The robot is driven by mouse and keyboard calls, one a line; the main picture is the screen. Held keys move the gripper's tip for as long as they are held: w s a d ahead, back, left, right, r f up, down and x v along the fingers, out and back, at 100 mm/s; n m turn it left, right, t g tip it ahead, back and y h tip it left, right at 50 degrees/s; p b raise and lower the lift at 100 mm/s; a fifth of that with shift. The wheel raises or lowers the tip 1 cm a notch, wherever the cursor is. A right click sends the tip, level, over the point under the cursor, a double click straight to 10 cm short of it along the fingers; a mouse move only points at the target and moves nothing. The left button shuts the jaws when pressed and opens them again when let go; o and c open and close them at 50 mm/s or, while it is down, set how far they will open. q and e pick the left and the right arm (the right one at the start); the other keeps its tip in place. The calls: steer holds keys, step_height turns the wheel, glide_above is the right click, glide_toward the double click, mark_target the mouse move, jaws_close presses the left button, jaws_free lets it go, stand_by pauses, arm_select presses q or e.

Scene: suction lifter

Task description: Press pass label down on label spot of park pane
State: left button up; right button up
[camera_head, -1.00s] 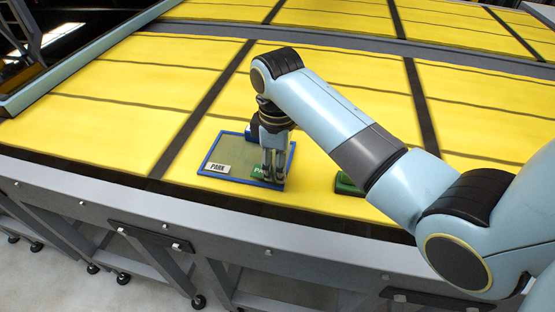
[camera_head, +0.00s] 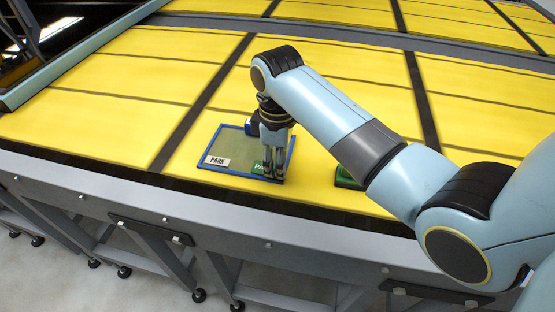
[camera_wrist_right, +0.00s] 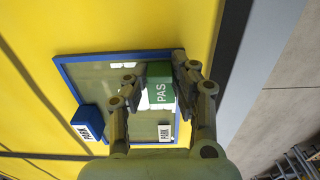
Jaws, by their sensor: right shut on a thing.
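The park pane (camera_head: 222,143) lies flat on the yellow table, a greyish panel in a blue frame. Its white PARK label (camera_head: 217,161) is at the front left corner. My right gripper (camera_head: 273,172) points down over the pane's front right part. It is shut on the green pass label (camera_head: 260,168), whose white lettering is partly covered by the fingers. In the wrist view the pass label (camera_wrist_right: 160,88) sits between the fingers, over the pane. I cannot tell whether it touches the pane, and the label spot is not clearly visible. My left gripper is not in view.
A blue block (camera_wrist_right: 87,121) marked PARK stands at the pane's edge; in the head view it is partly behind my gripper (camera_head: 251,128). A green object (camera_head: 346,179) lies to the right, partly behind my arm. The table is clear left of the pane.

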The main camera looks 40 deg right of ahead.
steer(key=o, duration=0.8)
step_height(320, 180, up, 7)
steer(key=shift+r, duration=0.2)
